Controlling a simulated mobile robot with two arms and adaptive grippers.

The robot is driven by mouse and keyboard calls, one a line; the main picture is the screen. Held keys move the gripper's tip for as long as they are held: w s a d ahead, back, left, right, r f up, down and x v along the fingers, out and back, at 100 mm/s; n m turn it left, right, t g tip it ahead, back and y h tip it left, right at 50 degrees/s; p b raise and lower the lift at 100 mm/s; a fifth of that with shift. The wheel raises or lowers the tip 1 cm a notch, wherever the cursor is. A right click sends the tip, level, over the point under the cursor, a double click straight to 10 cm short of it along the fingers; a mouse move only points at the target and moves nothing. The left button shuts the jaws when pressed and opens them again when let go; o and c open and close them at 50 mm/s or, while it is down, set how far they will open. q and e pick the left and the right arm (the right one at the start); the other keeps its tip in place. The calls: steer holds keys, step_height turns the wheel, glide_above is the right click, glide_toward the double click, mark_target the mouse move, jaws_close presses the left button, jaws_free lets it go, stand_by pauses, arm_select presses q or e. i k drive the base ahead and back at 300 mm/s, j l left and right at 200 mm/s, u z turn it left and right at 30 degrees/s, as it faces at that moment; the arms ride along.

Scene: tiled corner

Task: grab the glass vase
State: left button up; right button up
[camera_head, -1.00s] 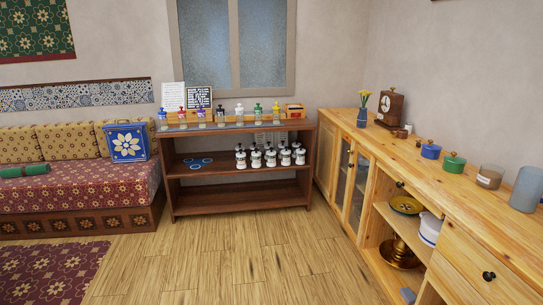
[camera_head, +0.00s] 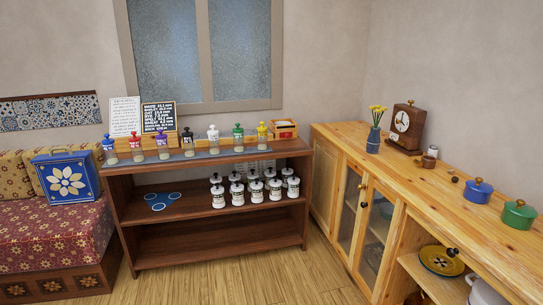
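A small blue-grey vase (camera_head: 373,140) with yellow flowers stands upright on the wooden sideboard top, near its far end and left of the wooden clock. It looks like glass, but it is too small to be sure. No other vase shows now. Neither of my grippers is in view, and nothing touches the vase.
The sideboard (camera_head: 447,195) runs along the right wall. Its top holds a clock (camera_head: 406,128), a blue pot (camera_head: 478,190) and a green pot (camera_head: 518,213). A dark shelf (camera_head: 200,233) with bottles and jars stands ahead. Floor (camera_head: 270,282) is clear before it.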

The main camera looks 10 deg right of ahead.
mark_target(373, 141)
steer(key=i+j+z, duration=0.15)
steer(key=i+z, duration=0.25)
steer(key=i+j+z, duration=0.3)
steer(key=i+z, duration=0.15)
steer(key=i+j+z, duration=0.5)
steer(key=i+z, duration=0.15)
steer(key=z, duration=0.15)
steer(key=i+j+z, duration=0.15)
steer(key=z, duration=0.25)
steer(key=i+j+z, duration=0.4)
steer(key=k+l, duration=0.05)
steer(key=l, duration=0.05)
